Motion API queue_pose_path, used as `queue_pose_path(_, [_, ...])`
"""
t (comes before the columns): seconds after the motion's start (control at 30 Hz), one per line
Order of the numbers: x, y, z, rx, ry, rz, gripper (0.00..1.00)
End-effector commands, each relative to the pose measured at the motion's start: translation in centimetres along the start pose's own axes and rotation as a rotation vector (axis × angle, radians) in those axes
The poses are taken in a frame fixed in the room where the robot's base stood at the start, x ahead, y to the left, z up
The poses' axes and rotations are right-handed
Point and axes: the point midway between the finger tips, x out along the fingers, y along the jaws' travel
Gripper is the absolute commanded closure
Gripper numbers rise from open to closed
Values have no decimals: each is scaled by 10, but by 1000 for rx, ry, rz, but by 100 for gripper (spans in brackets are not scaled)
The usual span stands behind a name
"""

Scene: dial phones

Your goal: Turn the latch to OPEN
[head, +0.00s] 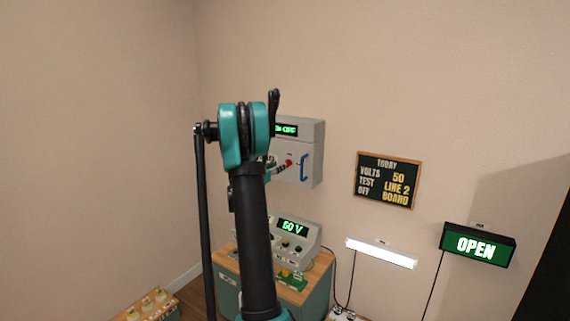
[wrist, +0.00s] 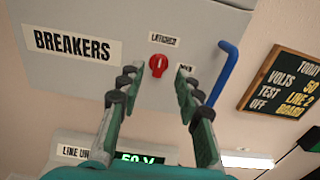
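The latch is a small red knob (wrist: 158,66) on the front of a grey breaker cabinet (wrist: 60,75). Its pointer looks roughly upright, towards a label (wrist: 163,39) above it that seems to read LATCHED. A second small label to its right is mostly hidden by a finger. My gripper (wrist: 156,76) is open and empty, with one finger on each side of the knob in the wrist view. I cannot tell how far the fingertips are from it. In the head view the knob (head: 289,162) shows just beyond the fingers, and my arm hides part of the cabinet (head: 313,160).
A blue handle (wrist: 224,72) sticks out right of the latch, close to the right finger. Below is a bench (head: 305,294) with a meter (head: 294,229) reading 60 V. A notice board (head: 388,180), lamp (head: 381,253) and lit OPEN sign (head: 477,245) hang to the right.

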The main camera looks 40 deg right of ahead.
Motion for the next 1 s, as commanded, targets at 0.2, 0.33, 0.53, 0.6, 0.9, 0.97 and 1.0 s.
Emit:
queue_pose_path(0.2, [40,-2,0,0,0,-3,66])
queue_pose_path(0.33, [55,0,0,1,0,-1,66])
queue_pose_path(0.53, [64,-1,0,1,0,-1,66])
queue_pose_path(0.6, [65,-1,0,1,0,-1,66])
queue_pose_path(0.9, [64,0,0,1,0,-1,80])
queue_pose_path(0.97, [64,0,0,1,0,-1,88])
queue_pose_path(1.0, [64,0,0,1,0,-1,93])
